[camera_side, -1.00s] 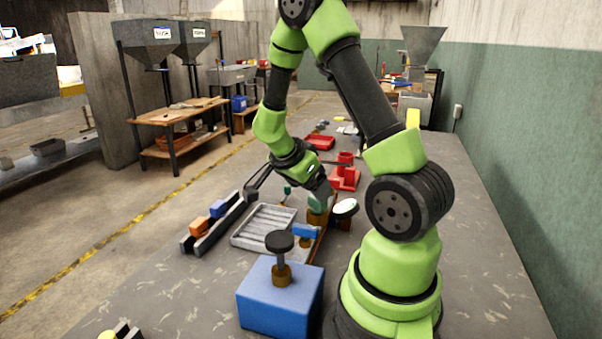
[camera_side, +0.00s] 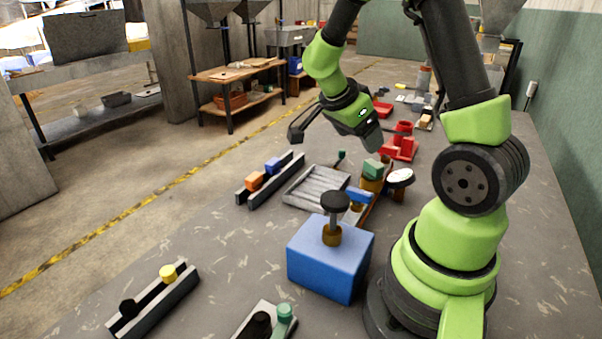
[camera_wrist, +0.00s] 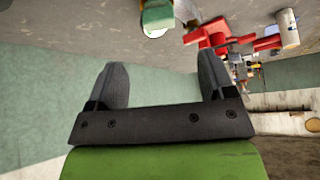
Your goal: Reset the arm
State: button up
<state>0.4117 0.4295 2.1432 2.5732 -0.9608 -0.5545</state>
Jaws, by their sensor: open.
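My gripper (camera_side: 373,138) hangs in the air in the side view, tilted down to the right, above the work pieces. In the wrist view its two grey fingers (camera_wrist: 163,78) stand wide apart with nothing between them. A green block (camera_side: 373,169) sits on a wooden cylinder (camera_side: 371,185) below the gripper, apart from it. A white round disc (camera_side: 401,176) on a small stand is just right of it. In the wrist view a green piece (camera_wrist: 157,14) shows at the top edge, beyond the fingers.
A blue box with a black knob (camera_side: 329,260) stands in front. A grey slatted tray (camera_side: 315,188) and a rail with orange and blue blocks (camera_side: 271,180) lie left. Red fixtures (camera_side: 400,146) stand behind. Open tabletop lies between.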

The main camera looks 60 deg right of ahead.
jog(key=w+a+r+n+t, duration=0.4)
jog(key=w+r+n+t, duration=0.1)
jog(key=w+r+t, duration=0.45)
jog(key=a+r+n+t+y, duration=0.4)
jog(key=a+r+n+t, duration=0.15)
jog(key=a, duration=0.45)
jog(key=s+a+n+g+y, duration=0.2)
jog(key=s+a+n, duration=0.1)
jog(key=s, duration=0.4)
jog(key=s+a+f+n+g+y, duration=0.1)
jog(key=s+a+n+g, duration=0.1)
jog(key=s+a+n, duration=0.2)
jog(key=s+n, duration=0.2)
jog(key=s, duration=0.1)
jog(key=shift+s+f+g+y, duration=0.25)
jog(key=shift+f+g+y, duration=0.05)
jog(key=shift+y, duration=0.1)
